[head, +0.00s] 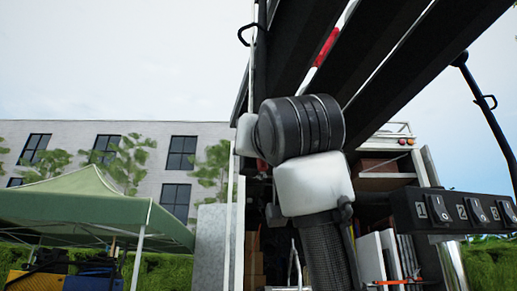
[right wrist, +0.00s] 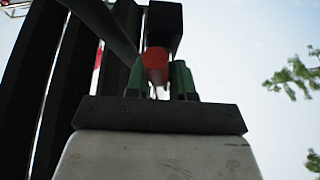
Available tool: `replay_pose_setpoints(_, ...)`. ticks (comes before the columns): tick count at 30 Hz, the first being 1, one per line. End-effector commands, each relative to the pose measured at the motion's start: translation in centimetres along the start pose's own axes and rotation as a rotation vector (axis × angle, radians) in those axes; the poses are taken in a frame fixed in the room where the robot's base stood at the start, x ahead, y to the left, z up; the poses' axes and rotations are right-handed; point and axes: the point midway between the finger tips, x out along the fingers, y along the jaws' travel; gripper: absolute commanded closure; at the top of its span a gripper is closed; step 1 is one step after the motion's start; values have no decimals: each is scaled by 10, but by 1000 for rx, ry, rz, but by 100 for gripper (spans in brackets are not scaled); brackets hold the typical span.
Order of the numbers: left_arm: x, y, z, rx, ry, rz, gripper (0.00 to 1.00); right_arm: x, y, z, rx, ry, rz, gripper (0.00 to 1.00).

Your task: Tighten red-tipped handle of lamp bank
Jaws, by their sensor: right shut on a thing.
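The lamp bank (head: 385,65) shows as long dark panels slanting across the upper right of the head view. Its dark panels also fill the left of the right wrist view (right wrist: 60,80). The red-tipped handle (right wrist: 156,64) is in the right wrist view, with its red end facing the camera below a black block. My right gripper (right wrist: 158,82) has its green fingers on either side of the red tip, shut on it. In the head view my right arm's black and white wrist hides the gripper and the handle. My left gripper is in neither view.
A black box with numbered switches (head: 455,211) is at the right, close to my right arm. An open truck with shelves (head: 385,180) stands behind. A green canopy (head: 90,210) is at the left. A dark pole (head: 485,120) rises at the far right.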

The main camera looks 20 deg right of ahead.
Motion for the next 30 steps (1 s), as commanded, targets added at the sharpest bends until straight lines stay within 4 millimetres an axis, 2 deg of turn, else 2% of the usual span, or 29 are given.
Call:
replay_pose_setpoints(9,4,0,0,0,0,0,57,0,0,1,76,-2,31,100)
replay_pose_setpoints(22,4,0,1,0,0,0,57,0,0,1,83,-3,34,100)
replay_pose_setpoints(23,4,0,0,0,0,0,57,0,0,1,83,-3,34,74)
replay_pose_setpoints(27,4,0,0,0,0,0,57,0,0,0,82,-2,34,52)
replay_pose_setpoints(30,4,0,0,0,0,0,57,0,0,0,82,-2,34,51)
